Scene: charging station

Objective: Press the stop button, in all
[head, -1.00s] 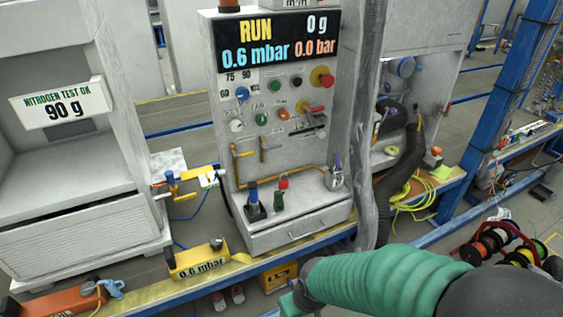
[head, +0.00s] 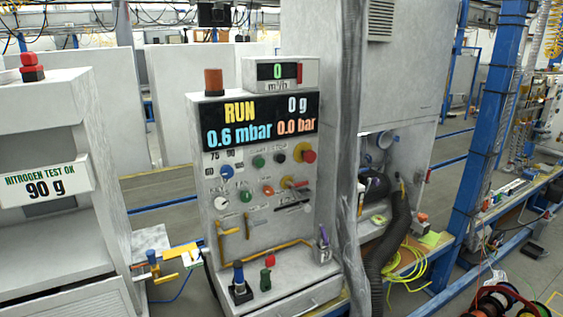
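The grey charging-station panel (head: 236,181) stands left of centre. Its display (head: 262,123) reads RUN, 0 g, 0.6 mbar and 0.0 bar. Below the display is a row with a green button (head: 258,162), a black button (head: 280,159) and a large red mushroom button (head: 309,156) on a yellow base. The small labels over the green and black buttons are too blurred to read surely. Lower down are a blue knob (head: 227,171), another green knob (head: 245,196) and a red one (head: 268,190). Neither of my grippers shows in the head view.
A thick grey vertical hose (head: 347,150) runs just right of the panel. A white cabinet (head: 45,190) marked 90 g stands at left. An orange lamp (head: 214,82) tops the panel. A blue post (head: 480,130) rises at right. The space before the panel's buttons looks clear.

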